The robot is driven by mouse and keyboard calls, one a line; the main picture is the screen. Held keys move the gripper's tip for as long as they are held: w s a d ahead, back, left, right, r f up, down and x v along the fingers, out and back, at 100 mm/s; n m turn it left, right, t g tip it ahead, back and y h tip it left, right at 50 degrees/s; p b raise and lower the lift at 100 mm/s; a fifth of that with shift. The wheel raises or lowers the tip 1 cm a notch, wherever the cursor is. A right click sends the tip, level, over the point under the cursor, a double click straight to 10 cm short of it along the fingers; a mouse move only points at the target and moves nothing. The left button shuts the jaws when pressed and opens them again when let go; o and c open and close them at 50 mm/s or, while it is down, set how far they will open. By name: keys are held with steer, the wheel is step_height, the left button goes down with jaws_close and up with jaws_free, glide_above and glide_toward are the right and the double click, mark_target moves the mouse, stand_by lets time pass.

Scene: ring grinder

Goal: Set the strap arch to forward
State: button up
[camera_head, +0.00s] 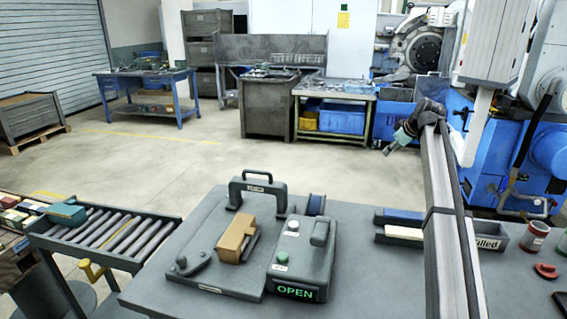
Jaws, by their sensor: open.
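The strap arch (257,178) is a dark grey handle-like arch with a small pale label, standing upright at the back of a grey fixture (205,270) on the table. A tan block (235,240) sits on the fixture in front of the arch. A grey box beside it has a lit green OPEN display (296,292). My gripper (391,148) is at the end of my arm, raised to the right of and well apart from the arch. It is open and appears empty, small in the view.
A small lever (189,262) is at the fixture's front left. A roller conveyor (105,232) adjoins the table's left. A labelled tray (487,238) and a red-marked can (534,236) are at the right.

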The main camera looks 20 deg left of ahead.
steer(key=s+a+r+n+g+p, duration=0.1)
steer(key=s+a+r+n+g, duration=0.15)
steer(key=s+a, duration=0.7)
steer(key=s+a+r+n+g+p, duration=0.15)
steer(key=a+r, duration=0.25)
steer(key=a, duration=1.2)
steer(key=s+a+r+n+g, duration=0.25)
steer(key=s+a, duration=0.35)
steer(key=a, duration=0.7)
steer(key=p+x, duration=0.3)
steer(key=x, duration=1.3)
steer(key=shift+p, duration=0.4)
jaws_close()
